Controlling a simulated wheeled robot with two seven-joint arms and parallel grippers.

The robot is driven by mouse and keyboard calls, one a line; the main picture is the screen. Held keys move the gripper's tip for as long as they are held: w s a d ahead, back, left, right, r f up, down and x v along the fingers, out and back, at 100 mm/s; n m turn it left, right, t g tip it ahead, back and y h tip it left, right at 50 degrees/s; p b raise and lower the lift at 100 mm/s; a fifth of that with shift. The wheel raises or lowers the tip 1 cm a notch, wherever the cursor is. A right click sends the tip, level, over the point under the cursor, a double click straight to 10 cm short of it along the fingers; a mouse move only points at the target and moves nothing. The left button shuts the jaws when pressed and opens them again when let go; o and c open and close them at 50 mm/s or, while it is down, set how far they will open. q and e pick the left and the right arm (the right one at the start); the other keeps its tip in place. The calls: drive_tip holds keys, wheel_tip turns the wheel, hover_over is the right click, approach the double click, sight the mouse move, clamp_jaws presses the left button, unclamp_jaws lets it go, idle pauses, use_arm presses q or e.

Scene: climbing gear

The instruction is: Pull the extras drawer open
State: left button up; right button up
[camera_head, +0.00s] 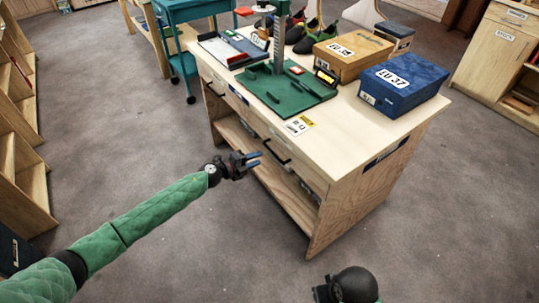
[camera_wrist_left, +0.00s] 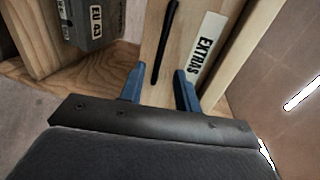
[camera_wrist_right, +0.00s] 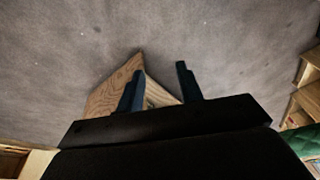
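The extras drawer (camera_wrist_left: 176,85) shows in the left wrist view as a pale wooden front with a white "EXTRAS" label (camera_wrist_left: 207,48) and a long black bar handle (camera_wrist_left: 163,42). In the head view the handle (camera_head: 277,153) is on the near side of the workbench, under its top. My left gripper (camera_head: 256,160) is open, just in front of this handle. In the left wrist view the handle's lower end appears between the blue fingertips (camera_wrist_left: 157,82); I cannot tell whether they touch it. The drawer looks shut. My right gripper (camera_wrist_right: 160,76) is open and empty over the floor.
The workbench (camera_head: 355,140) carries a green fixture (camera_head: 285,95), a blue box (camera_head: 403,80) and a tan box (camera_head: 352,50). A lower shelf holds a grey box (camera_wrist_left: 92,22). A teal cart (camera_head: 185,65) stands behind left. Grey floor (camera_head: 160,120) is clear before the bench.

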use_arm(q)
drive_tip(key=x, duration=0.7)
drive_tip(key=shift+p, duration=0.35)
drive_tip(key=shift+w+d, duration=0.1)
drive_tip(key=shift+d, duration=0.05)
drive_tip(key=shift+c, duration=0.2)
clamp_jaws()
